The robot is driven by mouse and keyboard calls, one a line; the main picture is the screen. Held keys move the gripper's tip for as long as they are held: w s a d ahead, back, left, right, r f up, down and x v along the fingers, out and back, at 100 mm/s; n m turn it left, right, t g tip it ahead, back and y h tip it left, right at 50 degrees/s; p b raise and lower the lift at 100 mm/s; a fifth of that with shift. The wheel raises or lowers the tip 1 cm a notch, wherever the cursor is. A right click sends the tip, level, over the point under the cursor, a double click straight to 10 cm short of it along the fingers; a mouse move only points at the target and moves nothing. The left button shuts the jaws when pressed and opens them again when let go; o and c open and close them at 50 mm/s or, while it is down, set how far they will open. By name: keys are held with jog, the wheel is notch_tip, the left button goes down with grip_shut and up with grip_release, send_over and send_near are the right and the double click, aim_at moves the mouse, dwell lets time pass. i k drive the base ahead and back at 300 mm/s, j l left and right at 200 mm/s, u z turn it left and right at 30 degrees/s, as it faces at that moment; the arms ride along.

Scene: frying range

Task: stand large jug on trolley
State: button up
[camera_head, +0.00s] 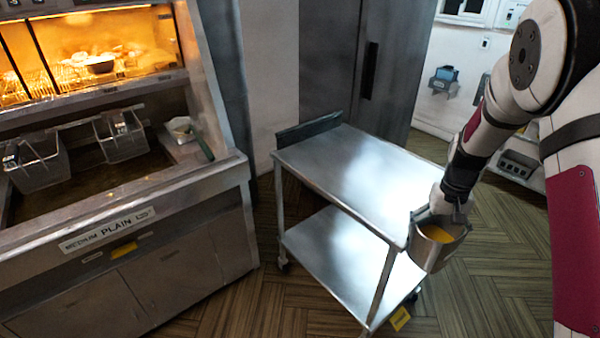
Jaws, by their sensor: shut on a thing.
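The large jug (436,250) is a metal vessel with something yellow inside, at the right of the head view. My gripper (450,208) is shut on the jug at its upper rim. The jug looks roughly upright, just off the near right corner of the trolley; I cannot tell whether it touches the trolley's edge. The trolley (352,165) is a two-shelf metal cart in the middle of the view. Its top is bare and shiny, with a raised dark lip at the far left end. The gripper's fingertips are partly hidden by the jug and wrist.
A frying range (125,225) with two wire baskets (120,138) in its well stands at the left. The trolley's lower shelf (335,250) is empty. A dark cabinet (365,70) stands behind the trolley. Open wooden floor (490,285) lies at the right.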

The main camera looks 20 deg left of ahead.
aim_at(415, 181)
jog(key=j+u, duration=0.2)
jog(key=u, duration=0.15)
jog(key=i+j+u, duration=0.15)
jog(key=u, duration=0.2)
jog(key=i+j+u, duration=0.15)
jog(key=u, duration=0.15)
jog(key=i+l+u, duration=0.15)
jog(key=l, duration=0.15)
jog(key=l+u, duration=0.15)
jog(key=l, duration=0.15)
jog(key=l+z, duration=0.1)
jog(key=l, duration=1.7)
jog(key=i+l+z, duration=0.15)
jog(key=l, duration=0.75)
